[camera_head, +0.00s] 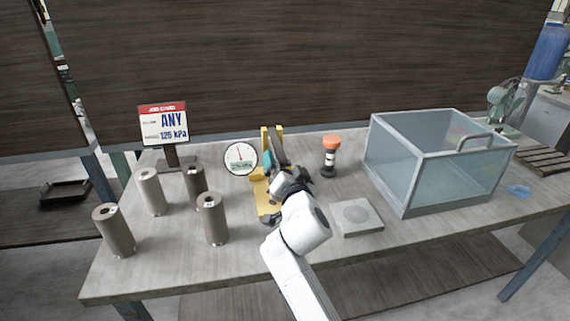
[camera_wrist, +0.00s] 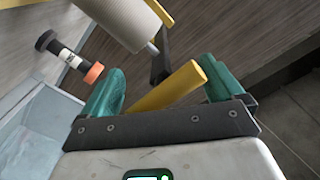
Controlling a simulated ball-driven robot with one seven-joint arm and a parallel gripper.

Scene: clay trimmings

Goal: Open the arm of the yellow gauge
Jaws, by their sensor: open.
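The yellow gauge (camera_head: 264,193) stands mid-table behind my gripper (camera_head: 273,163), which hides much of it. A round white dial (camera_head: 240,158) with a red needle is at its left. In the wrist view, a yellow bar (camera_wrist: 168,88) lies slantwise between the green fingertips of my gripper (camera_wrist: 163,84). The jaws are open, with a gap visible on the right side of the bar; contact on the left cannot be told. A ribbed beige cylinder (camera_wrist: 118,18) is just beyond, beside a dark bar and another yellow part.
Several metal cylinders (camera_head: 213,219) stand at left near a sign (camera_head: 163,125) reading "ANY" and "120 kPa". An orange-topped black post (camera_head: 331,152), a square grey plate (camera_head: 356,217) and a clear bin (camera_head: 400,190) are at right. The table's front (camera_head: 180,270) is free.

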